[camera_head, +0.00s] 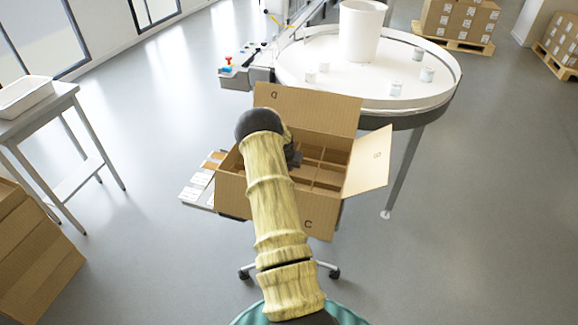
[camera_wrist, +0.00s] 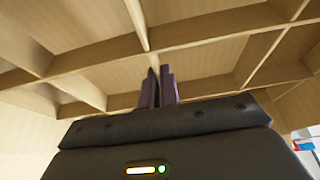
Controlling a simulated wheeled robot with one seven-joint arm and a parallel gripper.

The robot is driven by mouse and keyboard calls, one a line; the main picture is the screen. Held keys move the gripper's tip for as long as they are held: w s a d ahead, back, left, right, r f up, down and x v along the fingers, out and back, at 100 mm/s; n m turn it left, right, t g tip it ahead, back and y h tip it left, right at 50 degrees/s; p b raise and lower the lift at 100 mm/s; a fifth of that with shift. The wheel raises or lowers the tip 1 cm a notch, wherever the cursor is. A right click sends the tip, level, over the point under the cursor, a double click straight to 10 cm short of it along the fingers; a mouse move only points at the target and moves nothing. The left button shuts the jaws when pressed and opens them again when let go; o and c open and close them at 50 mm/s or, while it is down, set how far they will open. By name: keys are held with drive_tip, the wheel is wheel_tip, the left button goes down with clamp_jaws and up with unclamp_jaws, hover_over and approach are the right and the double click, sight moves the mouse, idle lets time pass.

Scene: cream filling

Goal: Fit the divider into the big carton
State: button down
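The big carton (camera_head: 233,195) stands open in the middle of the head view, its flaps folded outward. The brown grid divider (camera_head: 328,166) is inside its opening; how deep it sits I cannot tell. In the wrist view the divider (camera_wrist: 200,57) fills most of the picture, with its cells and crossing walls. My gripper (camera_head: 294,157) is over the carton's opening, partly hidden by my arm. In the wrist view my gripper's two dark fingers (camera_wrist: 157,88) are close together around a thin divider wall and appear shut on it.
A round white table (camera_head: 300,65) with a white bucket (camera_head: 361,30) and several small jars stands behind the carton. A side table with a white tray (camera_head: 25,95) is at left. Stacked cartons (camera_head: 35,250) stand at lower left.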

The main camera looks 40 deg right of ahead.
drive_tip(key=shift+f, duration=0.25)
drive_tip(key=c, duration=1.6)
unclamp_jaws()
drive_tip(key=shift+o, duration=0.2)
drive_tip(key=shift+r, duration=0.1)
drive_tip(key=b+v, duration=0.1)
drive_tip(key=v, duration=1.6)
drive_tip(key=shift+b, duration=0.4)
drive_tip(key=shift+a+r, duration=0.1)
